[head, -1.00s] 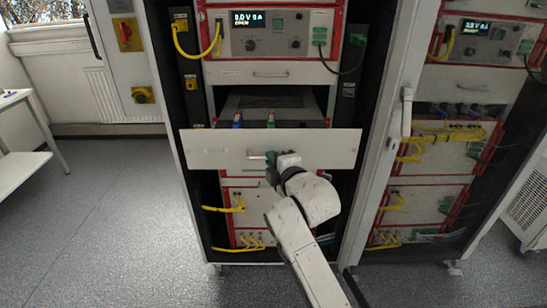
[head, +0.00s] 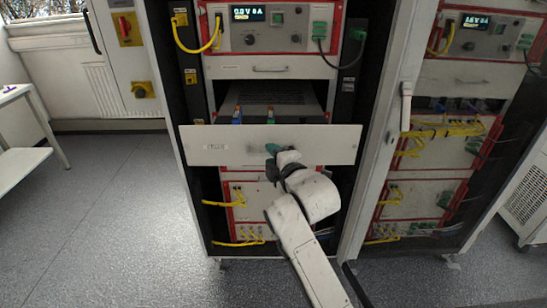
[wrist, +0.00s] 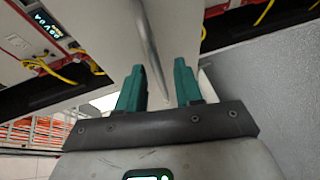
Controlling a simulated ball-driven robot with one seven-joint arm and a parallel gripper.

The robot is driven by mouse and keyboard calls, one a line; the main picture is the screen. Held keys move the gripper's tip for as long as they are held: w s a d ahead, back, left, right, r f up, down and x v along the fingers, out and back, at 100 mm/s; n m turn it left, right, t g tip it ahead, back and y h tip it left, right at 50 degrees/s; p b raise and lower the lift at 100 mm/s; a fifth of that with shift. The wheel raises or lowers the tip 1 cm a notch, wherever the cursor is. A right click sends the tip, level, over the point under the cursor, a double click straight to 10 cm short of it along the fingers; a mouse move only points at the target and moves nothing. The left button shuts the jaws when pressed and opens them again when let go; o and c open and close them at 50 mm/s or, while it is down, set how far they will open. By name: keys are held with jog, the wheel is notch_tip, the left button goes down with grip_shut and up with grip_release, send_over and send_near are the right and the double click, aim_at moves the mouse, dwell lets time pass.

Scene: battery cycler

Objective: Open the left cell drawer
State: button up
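The left cell drawer (head: 325,146) is the wide pale front in the left rack in the head view. It stands out from the rack, with its open top visible behind the front. My gripper (head: 272,149) is at the middle of this front and covers most of the handle there. In the wrist view, the grey bar handle (wrist: 148,45) runs between the two teal fingers of my gripper (wrist: 160,72). The fingers are apart, with a visible gap on each side of the bar. Contact with the handle cannot be made out.
Inside the drawer is a dark tray (head: 275,97) with blue and green connectors at its front. Above is a closed drawer with a handle (head: 270,69). A second rack (head: 430,165) stands at the right. A white table (head: 25,160) is at the far left. Floor is free on the left.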

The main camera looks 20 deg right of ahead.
jog(key=s+r+b, duration=0.1)
jog(key=s+r, duration=0.1)
jog(key=s, duration=0.8)
jog(key=shift+s+d+b, duration=0.3)
jog(key=shift+d+b, duration=0.05)
jog(key=shift+d, duration=0.1)
jog(key=s+d+f+m+g+h, duration=0.15)
jog(key=s+f+m+g, duration=0.4)
jog(key=s+f, duration=0.65)
jog(key=s+d+f+m+g, duration=0.3)
jog(key=s+f+m+g, duration=0.3)
jog(key=s+f, duration=0.55)
jog(key=s+d+f+m+g, duration=0.1)
jog(key=s+f+m, duration=0.1)
jog(key=s, duration=0.5)
jog(key=s+d+f+m+g, duration=0.1)
jog(key=s+f+m+g, duration=0.1)
jog(key=s+m, duration=0.3)
jog(key=s+f, duration=0.1)
jog(key=s, duration=0.2)
jog(key=shift+d+f, duration=0.15)
jog(key=shift+d, duration=0.25)
jog(key=shift+w+a+g, duration=0.1)
jog(key=shift+w+g, duration=0.05)
jog(key=shift+g, duration=0.1)
